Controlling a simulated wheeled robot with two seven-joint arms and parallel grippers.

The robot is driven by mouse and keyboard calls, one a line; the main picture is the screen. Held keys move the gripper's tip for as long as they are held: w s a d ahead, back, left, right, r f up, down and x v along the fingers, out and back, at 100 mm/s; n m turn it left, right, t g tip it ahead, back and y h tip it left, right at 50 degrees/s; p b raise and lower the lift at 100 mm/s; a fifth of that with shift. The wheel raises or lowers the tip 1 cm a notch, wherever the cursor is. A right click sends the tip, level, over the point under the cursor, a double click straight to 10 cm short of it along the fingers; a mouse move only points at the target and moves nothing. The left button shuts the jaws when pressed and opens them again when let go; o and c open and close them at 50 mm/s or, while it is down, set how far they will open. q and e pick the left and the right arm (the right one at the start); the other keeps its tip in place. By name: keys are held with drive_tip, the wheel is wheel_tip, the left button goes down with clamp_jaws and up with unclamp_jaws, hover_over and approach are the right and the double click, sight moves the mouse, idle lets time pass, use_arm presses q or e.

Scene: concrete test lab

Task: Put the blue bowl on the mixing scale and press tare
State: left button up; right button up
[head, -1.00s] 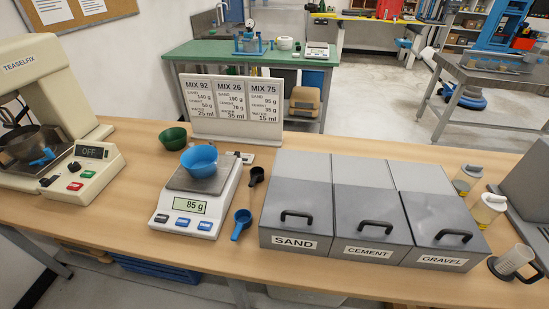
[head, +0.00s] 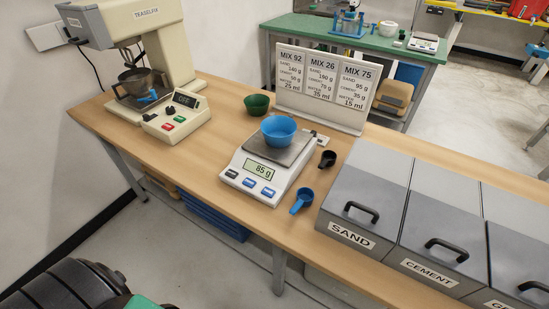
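The blue bowl (head: 278,131) sits upright on the plate of the mixing scale (head: 265,168). The scale's display (head: 259,169) reads 85 g. A row of buttons (head: 250,183), one dark and two blue, lies along its front edge; their labels are too small to read. Neither of my grippers shows in the head view. Part of my own body, dark with a green piece, shows at the lower left.
A green bowl (head: 257,104) stands behind the scale. A blue scoop (head: 301,201) and a black scoop (head: 327,159) lie to its right. Grey SAND (head: 350,238) and CEMENT (head: 423,268) bins stand further right, a mixer (head: 150,55) at left. Bare tabletop lies left of the scale.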

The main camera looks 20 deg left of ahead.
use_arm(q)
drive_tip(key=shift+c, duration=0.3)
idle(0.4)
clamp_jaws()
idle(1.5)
